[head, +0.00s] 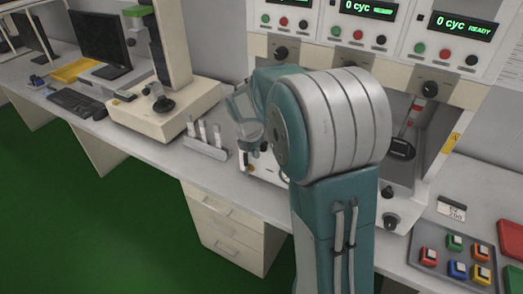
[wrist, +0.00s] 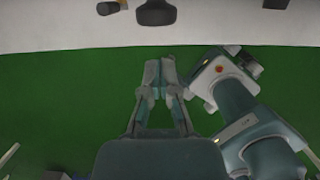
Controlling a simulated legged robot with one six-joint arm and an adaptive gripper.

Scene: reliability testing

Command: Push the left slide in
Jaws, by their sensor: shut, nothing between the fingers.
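The test machine (head: 310,58) stands at the back of the bench, with several displays reading "0 cyc READY". My teal and grey arm covers much of its lower left and middle, so I cannot make out the left slide clearly. On the right station, a dark round part (head: 402,148) with a red-marked rod above it shows. In the wrist view my gripper (wrist: 159,72) is shut and empty, its fingertips together over green floor, short of the pale bench edge. In the head view the arm hides the fingertips.
A button box (head: 452,262) and a red tray (head: 511,238) lie at right. Dark parts (wrist: 155,12) sit at the bench edge. Drawers (head: 232,222) are below.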

